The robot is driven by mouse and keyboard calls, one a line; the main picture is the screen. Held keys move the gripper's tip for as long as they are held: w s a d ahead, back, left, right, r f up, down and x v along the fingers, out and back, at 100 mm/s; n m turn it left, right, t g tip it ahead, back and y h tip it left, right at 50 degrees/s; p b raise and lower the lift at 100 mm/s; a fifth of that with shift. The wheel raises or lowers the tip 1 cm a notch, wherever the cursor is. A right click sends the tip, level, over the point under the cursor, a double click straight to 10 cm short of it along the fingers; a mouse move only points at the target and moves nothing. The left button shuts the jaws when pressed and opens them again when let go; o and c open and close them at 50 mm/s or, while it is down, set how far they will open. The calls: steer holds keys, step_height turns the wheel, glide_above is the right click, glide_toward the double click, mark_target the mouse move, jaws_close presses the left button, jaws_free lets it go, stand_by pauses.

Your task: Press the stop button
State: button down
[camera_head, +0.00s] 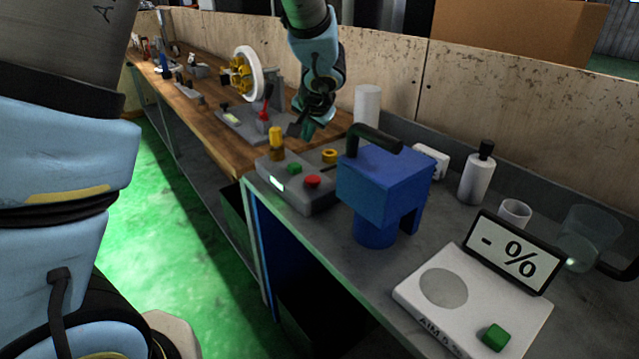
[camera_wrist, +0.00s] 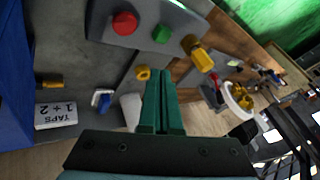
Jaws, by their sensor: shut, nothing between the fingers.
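The control box (camera_head: 297,187) is grey and sits on the bench. It has a red button (camera_head: 312,181) and a green button (camera_head: 294,168) on its top. In the wrist view the red button (camera_wrist: 124,23) is at the upper left and the green button (camera_wrist: 162,34) is to its right. No label on either button can be read. My gripper (camera_head: 308,130) is above the bench, behind the box and apart from it. In the wrist view my gripper's green fingers (camera_wrist: 160,75) are together and empty, pointing toward the box's edge.
A blue machine (camera_head: 380,185) with a black handle stands just right of the box. A yellow knob (camera_head: 276,137) rises at the box's back left. A white scale (camera_head: 470,305) with a display and a white bottle (camera_head: 477,175) stand further right. The wooden bench (camera_head: 215,135) extends left.

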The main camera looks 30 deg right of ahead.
steer(key=shift+s+d, duration=0.3)
steer(key=shift+d, duration=0.15)
steer(key=b, duration=0.7)
glide_above(312, 180)
step_height(312, 180, down, 8)
steer(key=shift+s+f, duration=0.1)
steer(key=shift+f+b, duration=0.3)
steer(key=shift+b, duration=0.1)
steer(key=shift+f+b, duration=0.95)
steer(key=shift+b, duration=0.5)
stand_by(2.1)
steer(key=shift+r+p, duration=0.6)
steer(key=shift+r, duration=0.4)
